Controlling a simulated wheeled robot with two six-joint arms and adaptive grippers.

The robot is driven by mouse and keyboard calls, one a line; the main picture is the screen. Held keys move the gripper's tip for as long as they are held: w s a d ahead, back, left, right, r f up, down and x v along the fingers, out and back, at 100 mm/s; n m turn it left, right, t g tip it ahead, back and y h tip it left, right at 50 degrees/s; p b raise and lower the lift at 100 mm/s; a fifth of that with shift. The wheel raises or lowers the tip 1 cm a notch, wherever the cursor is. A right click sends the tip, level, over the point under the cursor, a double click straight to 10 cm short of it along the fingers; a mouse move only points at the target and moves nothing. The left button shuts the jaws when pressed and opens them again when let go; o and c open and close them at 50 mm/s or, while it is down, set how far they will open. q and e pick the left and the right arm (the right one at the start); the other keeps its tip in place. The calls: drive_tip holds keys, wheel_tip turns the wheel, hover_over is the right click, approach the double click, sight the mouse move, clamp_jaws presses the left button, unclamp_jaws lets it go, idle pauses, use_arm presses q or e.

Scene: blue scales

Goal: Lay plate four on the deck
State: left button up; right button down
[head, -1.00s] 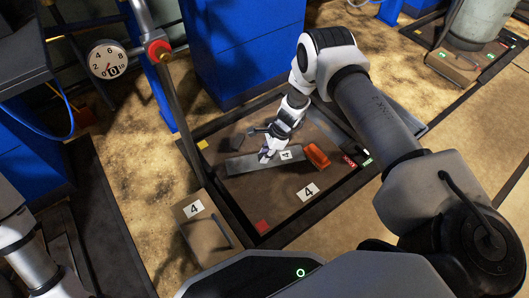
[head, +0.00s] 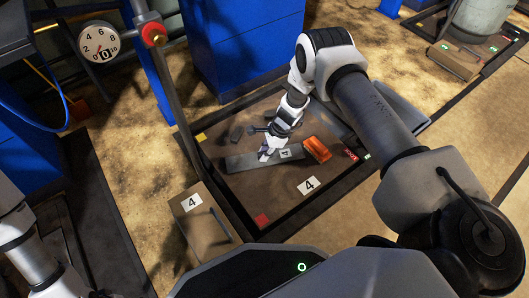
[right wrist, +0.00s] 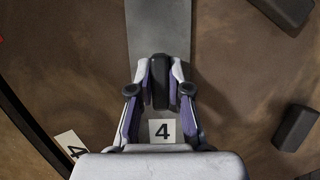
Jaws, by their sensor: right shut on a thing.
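Plate four is a long flat grey plate (head: 240,163) with a white "4" label near its right end. It lies along the brown deck (head: 270,195), whose own "4" card shows in front. My right gripper (head: 266,154) is shut on the plate's black grip, which shows between the fingers (right wrist: 160,82) in the right wrist view. The plate (right wrist: 158,28) runs out ahead of the fingers there. I cannot tell whether it touches the deck or hangs just above it. Only part of my left arm shows at the lower left; its gripper is out of view.
A brown box (head: 201,222) marked "4" and a post stand along the deck's left edge. A round dial (head: 99,42) is at upper left. The deck's front is clear.

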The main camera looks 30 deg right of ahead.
drive_tip(key=shift+f, duration=0.2)
drive_tip(key=c, duration=1)
unclamp_jaws()
drive_tip(key=shift+c, duration=0.2)
